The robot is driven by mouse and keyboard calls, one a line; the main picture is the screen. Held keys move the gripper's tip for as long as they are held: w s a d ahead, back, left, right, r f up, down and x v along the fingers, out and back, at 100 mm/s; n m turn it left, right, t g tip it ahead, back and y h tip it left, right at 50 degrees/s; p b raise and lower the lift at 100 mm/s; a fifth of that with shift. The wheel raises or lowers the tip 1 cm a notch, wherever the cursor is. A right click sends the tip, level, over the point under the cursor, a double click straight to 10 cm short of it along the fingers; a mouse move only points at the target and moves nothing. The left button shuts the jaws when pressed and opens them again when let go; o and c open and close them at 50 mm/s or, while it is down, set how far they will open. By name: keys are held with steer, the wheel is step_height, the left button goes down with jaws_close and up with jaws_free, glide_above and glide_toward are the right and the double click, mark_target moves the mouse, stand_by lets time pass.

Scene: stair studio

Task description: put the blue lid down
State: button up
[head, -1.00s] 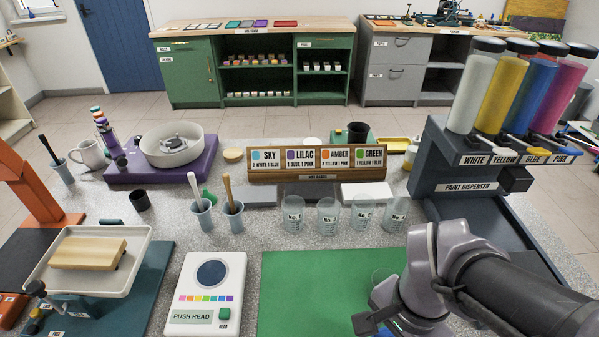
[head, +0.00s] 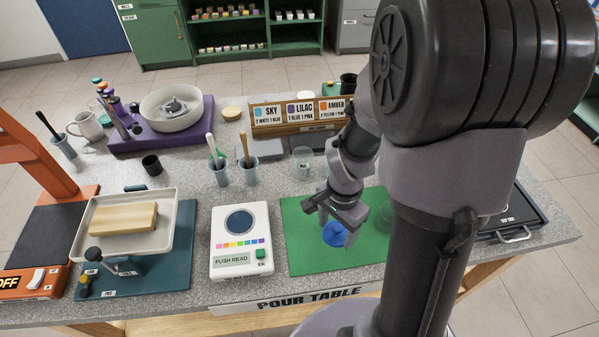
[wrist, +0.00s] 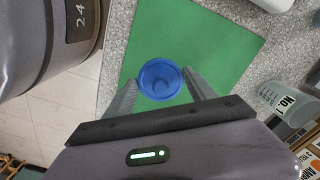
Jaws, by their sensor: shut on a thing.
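The blue lid (head: 335,235) is round and dished, and it is over the green mat (head: 310,255). My gripper (head: 336,218) points down and is shut on the lid. In the wrist view the lid (wrist: 162,82) sits between the two grey fingertips, with the green mat (wrist: 215,45) beneath it. I cannot tell whether the lid touches the mat or hangs just above it. My arm hides the right part of the table in the head view.
A clear cup (head: 385,216) stands on the mat, right of the lid, partly behind my arm. The white PUSH READ device (head: 240,240) is left of the mat. Another clear cup (head: 303,163) stands behind it. The mat's front left part is bare.

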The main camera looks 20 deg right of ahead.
steer(key=w, duration=0.3)
steer(key=w+f+b, duration=0.1)
steer(key=w, duration=0.1)
steer(key=shift+w+a, duration=0.15)
steer(key=shift+a, duration=0.25)
step_height(320, 180, down, 4)
steer(key=shift+r+b, duration=0.25)
steer(key=shift+b, duration=0.85)
steer(key=shift+r, duration=0.25)
steer(key=shift+f, duration=0.15)
steer(key=o, duration=1.3)
